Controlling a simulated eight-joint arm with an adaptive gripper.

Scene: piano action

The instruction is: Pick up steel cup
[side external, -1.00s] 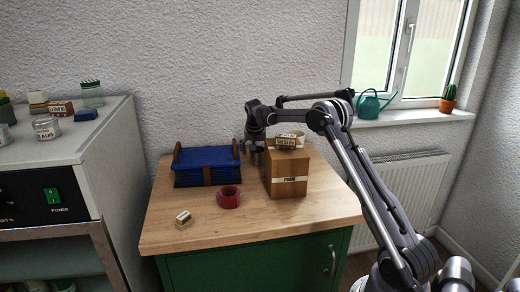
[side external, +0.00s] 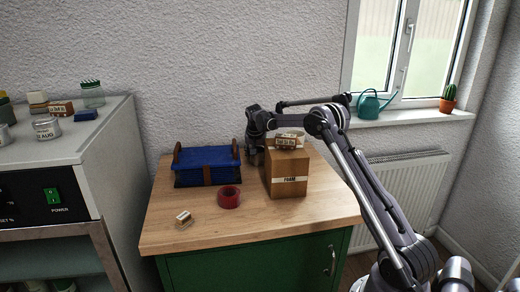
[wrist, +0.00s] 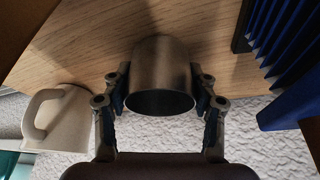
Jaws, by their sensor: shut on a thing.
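The steel cup (wrist: 160,62) is dark grey metal and sits between my two fingers in the wrist view, with its dark round opening towards the camera. My gripper (wrist: 161,92) is shut on the cup, one finger pad against each side. The wood tabletop shows behind the cup. The cup cannot be made out there.
A cardboard box (side external: 288,180) with a smaller box (side external: 285,141) on top stands right. A pale mug (wrist: 62,118) is close by. Red tape (side external: 229,197) lies in front. The table's front left is mostly clear.

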